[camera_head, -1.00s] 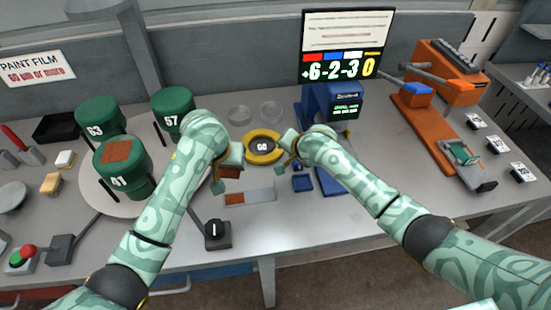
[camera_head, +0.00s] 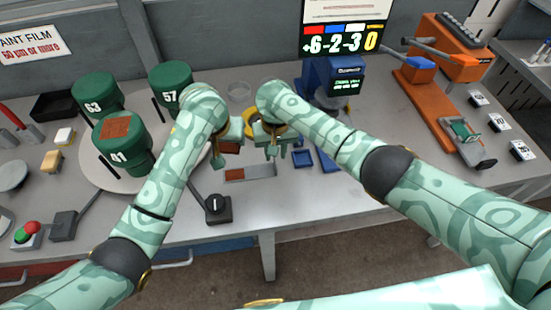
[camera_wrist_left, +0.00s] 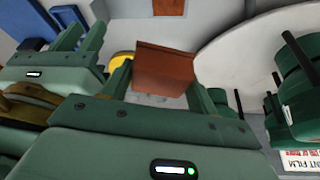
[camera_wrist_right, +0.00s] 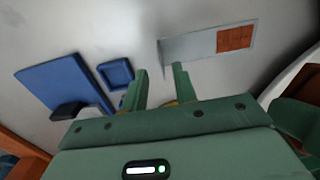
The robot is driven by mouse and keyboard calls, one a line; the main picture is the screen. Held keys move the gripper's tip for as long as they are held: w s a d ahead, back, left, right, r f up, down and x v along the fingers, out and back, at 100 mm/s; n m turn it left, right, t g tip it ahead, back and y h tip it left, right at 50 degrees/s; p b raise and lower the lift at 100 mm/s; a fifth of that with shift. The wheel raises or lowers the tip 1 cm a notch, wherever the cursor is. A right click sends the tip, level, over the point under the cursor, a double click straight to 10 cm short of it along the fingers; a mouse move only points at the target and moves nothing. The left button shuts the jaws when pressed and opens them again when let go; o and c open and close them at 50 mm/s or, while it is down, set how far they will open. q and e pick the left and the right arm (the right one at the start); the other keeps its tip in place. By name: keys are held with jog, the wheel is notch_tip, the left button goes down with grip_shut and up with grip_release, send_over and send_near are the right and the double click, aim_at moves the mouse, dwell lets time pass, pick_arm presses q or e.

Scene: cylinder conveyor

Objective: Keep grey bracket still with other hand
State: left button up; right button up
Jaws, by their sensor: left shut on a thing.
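A flat grey piece with a rust-brown patch, which I take for the grey bracket (camera_head: 262,172), lies on the table in front of my grippers. In the right wrist view the bracket (camera_wrist_right: 190,47) lies just beyond the fingertips, and I see no clear contact. My right gripper (camera_head: 277,150) is open, with nothing seen between its fingers (camera_wrist_right: 160,78). My left gripper (camera_head: 224,153) is shut on a rust-brown block (camera_wrist_left: 165,68), held at the fingertips. The two grippers are side by side and close together.
A yellow ring (camera_head: 250,120) is partly hidden behind the grippers. A blue tray (camera_head: 302,158) lies to the right, and a black lever box (camera_head: 217,208) stands in front. Green numbered canisters (camera_head: 124,150) stand on a round plate at left. Bare table lies at front right.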

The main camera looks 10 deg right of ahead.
jog(key=shift+f, duration=2.55)
grip_shut()
jog(key=shift+f, duration=0.1)
pick_arm(q)
jog(key=shift+a, duration=0.1)
jog(key=shift+a, duration=1.65)
send_near(225, 173)
jog(key=shift+w+x, duration=0.1)
jog(key=shift+x, duration=1.2)
jog(key=shift+w+x, duration=0.15)
jog(key=shift+x, duration=1.15)
pick_arm(e)
jog(key=shift+s, duration=0.1)
pick_arm(q)
jog(key=shift+f, duration=0.5)
